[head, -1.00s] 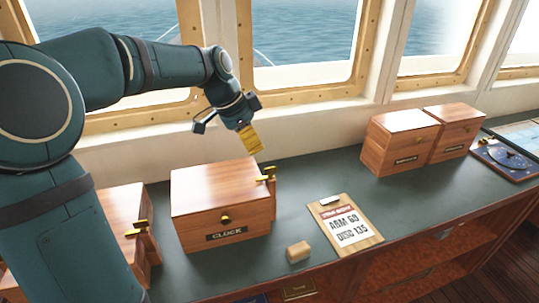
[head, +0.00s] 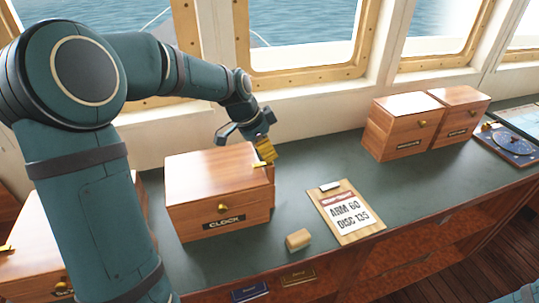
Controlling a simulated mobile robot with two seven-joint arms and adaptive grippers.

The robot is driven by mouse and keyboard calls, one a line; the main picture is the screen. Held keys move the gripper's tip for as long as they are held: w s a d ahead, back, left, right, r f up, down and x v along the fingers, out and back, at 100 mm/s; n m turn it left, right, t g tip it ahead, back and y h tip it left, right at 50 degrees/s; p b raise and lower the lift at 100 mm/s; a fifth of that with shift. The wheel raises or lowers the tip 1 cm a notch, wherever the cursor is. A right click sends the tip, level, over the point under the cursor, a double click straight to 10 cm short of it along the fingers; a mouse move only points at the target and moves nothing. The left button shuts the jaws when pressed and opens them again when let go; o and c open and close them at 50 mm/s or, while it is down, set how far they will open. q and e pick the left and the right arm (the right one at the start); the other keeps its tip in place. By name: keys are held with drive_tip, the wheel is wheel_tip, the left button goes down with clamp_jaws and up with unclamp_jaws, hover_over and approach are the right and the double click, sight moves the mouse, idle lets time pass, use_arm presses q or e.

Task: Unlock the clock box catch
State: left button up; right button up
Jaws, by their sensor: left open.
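The clock box (head: 205,180) is a reddish wooden box with a CLOCK label and a small brass knob on its front. It stands on the dark green counter, lid down. My left gripper (head: 264,150), with yellow at its tips, is open at the box's upper right edge. Its tips overlap the place of the brass catch in the picture, so the catch is mostly hidden. I cannot tell whether the tips touch it. My right gripper is out of view.
Another wooden box (head: 40,245) is partly behind my left arm. A small wooden block (head: 298,240) and a clipboard (head: 328,205) reading ARM 60, DISC 135 lie right of the clock box. Two more boxes (head: 395,155) stand farther right. Windows line the back.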

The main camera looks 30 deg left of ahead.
use_arm(q)
drive_tip(key=shift+x, duration=1.3)
clamp_jaws()
